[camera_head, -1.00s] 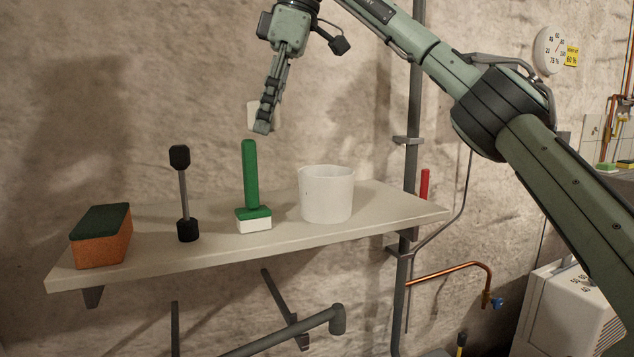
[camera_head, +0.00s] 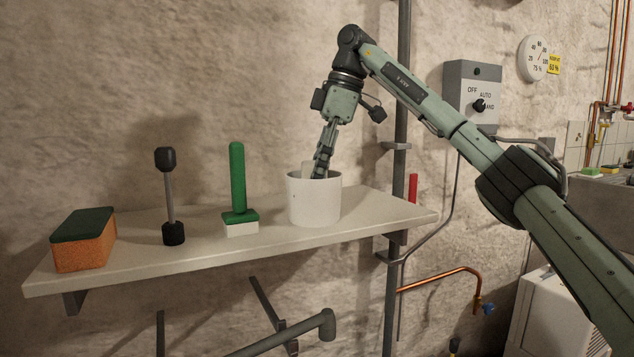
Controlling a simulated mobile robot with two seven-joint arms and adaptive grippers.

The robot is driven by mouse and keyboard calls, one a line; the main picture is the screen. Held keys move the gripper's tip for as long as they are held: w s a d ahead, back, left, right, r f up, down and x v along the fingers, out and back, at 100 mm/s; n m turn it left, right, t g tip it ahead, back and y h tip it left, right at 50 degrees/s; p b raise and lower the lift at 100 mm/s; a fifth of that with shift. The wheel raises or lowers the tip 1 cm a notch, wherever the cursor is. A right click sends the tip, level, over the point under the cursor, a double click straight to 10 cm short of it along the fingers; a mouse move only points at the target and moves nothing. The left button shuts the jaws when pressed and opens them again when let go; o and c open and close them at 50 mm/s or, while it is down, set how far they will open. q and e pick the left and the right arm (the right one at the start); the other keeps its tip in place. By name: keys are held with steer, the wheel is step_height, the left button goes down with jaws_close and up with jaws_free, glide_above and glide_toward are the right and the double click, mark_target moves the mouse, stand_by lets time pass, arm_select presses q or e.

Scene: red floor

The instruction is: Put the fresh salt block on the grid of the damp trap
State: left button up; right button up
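The white round tub (camera_head: 314,203), which looks like the damp trap, stands on the shelf toward its right end. Its grid is hidden inside the walls. My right gripper (camera_head: 320,172) points down with its fingertips at the tub's mouth, partly inside the rim. A pale block, the salt block (camera_head: 308,169), shows at the fingers' left side and seems gripped between them; its lower part is hidden by the tub wall. I cannot tell whether it touches the grid. My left gripper is not in view.
On the shelf (camera_head: 385,222) left of the tub stand a green-handled tool with a white base (camera_head: 238,190), a dark-ended rod (camera_head: 170,205) and an orange-and-green sponge (camera_head: 84,241). A grey pole (camera_head: 397,160) and a control box (camera_head: 472,95) are behind my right arm.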

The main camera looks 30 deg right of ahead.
steer(key=shift+s+f, duration=0.1)
steer(key=shift+f, duration=0.1)
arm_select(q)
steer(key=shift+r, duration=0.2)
arm_select(e)
steer(key=shift+f, duration=0.15)
